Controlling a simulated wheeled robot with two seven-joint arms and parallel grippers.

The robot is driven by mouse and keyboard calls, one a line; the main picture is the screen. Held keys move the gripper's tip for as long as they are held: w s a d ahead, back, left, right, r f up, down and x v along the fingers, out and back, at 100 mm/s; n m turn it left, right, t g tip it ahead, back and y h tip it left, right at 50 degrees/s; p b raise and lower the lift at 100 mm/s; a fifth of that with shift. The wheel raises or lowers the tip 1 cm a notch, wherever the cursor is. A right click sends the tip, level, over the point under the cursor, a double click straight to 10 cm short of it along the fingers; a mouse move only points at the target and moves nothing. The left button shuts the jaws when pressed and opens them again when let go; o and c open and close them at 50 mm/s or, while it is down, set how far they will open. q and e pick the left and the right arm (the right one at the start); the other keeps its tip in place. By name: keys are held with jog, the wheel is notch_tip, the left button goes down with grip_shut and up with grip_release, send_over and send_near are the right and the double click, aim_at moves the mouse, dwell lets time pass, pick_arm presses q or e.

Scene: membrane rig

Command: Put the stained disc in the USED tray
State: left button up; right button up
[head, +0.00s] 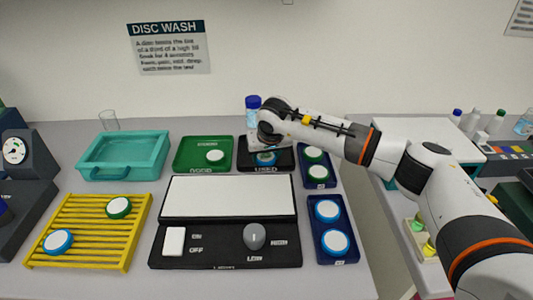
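The black USED tray (284,167) stands at the back, right of the green tray. A blue-rimmed disc (265,159) shows at the USED tray, directly under my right gripper (265,152). The arm and gripper cover part of that disc and of the tray. I cannot tell whether the fingers touch the disc or whether they are open or shut. Any stain on this disc is too small to make out. My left gripper is not in view.
A green tray (185,163) holds one white disc (215,156). A yellow rack (88,235) holds two discs. Navy trays (321,224) with green and blue discs stand right of a light panel (229,197). A teal basin (124,155) and blue-capped bottle (253,108) stand behind.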

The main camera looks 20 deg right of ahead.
jog(key=o, duration=0.4)
jog(key=shift+r, duration=0.1)
jog(key=b+v, duration=0.1)
jog(key=v, duration=1.1)
